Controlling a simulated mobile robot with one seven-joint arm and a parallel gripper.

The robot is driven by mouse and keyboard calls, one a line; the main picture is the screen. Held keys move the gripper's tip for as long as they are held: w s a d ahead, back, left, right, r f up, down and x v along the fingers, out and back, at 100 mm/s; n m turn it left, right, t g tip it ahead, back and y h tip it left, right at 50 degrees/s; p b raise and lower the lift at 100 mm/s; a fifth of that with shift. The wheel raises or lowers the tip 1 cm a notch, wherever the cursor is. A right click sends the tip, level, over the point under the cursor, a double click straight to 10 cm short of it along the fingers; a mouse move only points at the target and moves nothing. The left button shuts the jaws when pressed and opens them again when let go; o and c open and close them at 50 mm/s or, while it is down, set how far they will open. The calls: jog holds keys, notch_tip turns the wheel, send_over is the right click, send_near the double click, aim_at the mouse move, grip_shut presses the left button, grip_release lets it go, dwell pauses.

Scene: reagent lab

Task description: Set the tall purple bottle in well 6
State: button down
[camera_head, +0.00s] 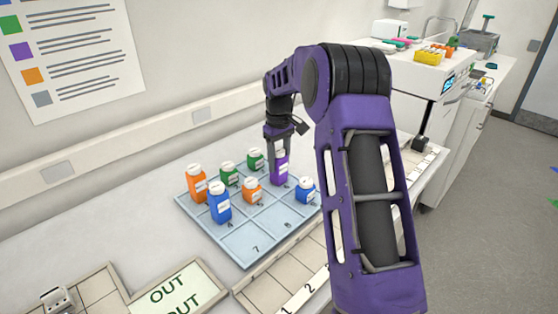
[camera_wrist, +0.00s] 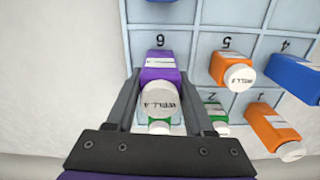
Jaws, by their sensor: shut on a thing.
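The tall purple bottle (camera_head: 279,168) with a white cap is upright at the right end of the tray's middle row. It also shows in the wrist view (camera_wrist: 160,76), just below the label 6, which appears upside down. My gripper (camera_head: 278,140) is shut on its upper part, with one finger on each side in the wrist view (camera_wrist: 160,105). The bottle is in or directly over well 6; I cannot tell whether its base rests on the tray. The pale blue tray (camera_head: 248,245) has numbered wells.
A short blue bottle (camera_head: 305,190) stands in front of well 6, a short orange bottle (camera_head: 252,190) left of it, and a green bottle (camera_head: 255,158) behind. Tall blue (camera_head: 220,207), tall orange (camera_head: 197,184) and another green bottle (camera_head: 229,175) stand further left. Wells 7 and 8 look empty.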

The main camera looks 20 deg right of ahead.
jog(key=shift+f, duration=0.15)
jog(key=shift+c, duration=1.4)
grip_release()
notch_tip(320, 180, up, 12)
jog(key=shift+r+p, duration=0.2)
jog(key=shift+p, duration=0.25)
jog(key=shift+a, duration=0.1)
